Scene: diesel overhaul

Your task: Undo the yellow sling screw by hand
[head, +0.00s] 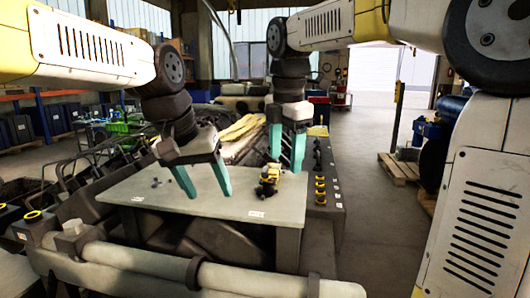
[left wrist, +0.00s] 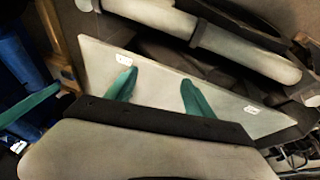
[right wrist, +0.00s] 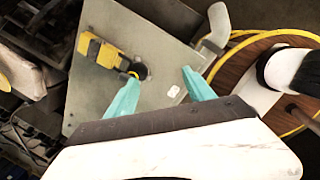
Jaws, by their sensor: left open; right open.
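A small yellow piece (head: 268,178) stands near the right end of the grey table. It also shows in the right wrist view (right wrist: 103,54), with a dark round part and a thin yellow ring at its end. I cannot tell whether it is the sling screw. My right gripper (head: 287,160) is open and empty just above this piece; in the right wrist view its fingers (right wrist: 160,84) are apart, with the piece beyond the left finger. My left gripper (head: 208,192) is open and empty over the table's left half, its fingers (left wrist: 157,92) apart.
The floor at right is open.

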